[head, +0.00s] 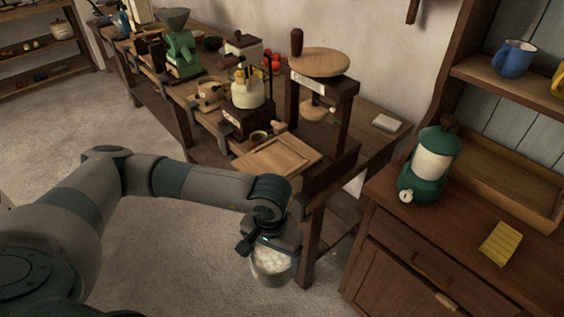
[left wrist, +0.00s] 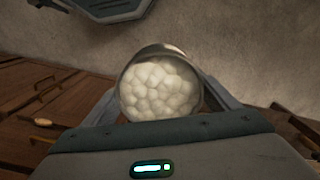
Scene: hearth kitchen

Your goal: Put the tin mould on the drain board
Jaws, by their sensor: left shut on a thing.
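My left gripper (head: 272,245) is shut on the tin mould (head: 272,276), a round grey metal cup filled with white lumps. The mould hangs in the air in front of the near end of the long table. In the left wrist view the mould (left wrist: 160,55) sits between the fingers, its open mouth and white lumpy contents facing the camera. A light wooden board (head: 277,158) with a raised rim, which looks like the drain board, lies on the table's near end, above and beyond my gripper in the head view. My right gripper is not in view.
A wooden press (head: 320,68) stands right behind the board, and a small brown cup (head: 259,137) is at its back edge. A glass-topped grinder (head: 247,92) stands further left. Open floor lies left.

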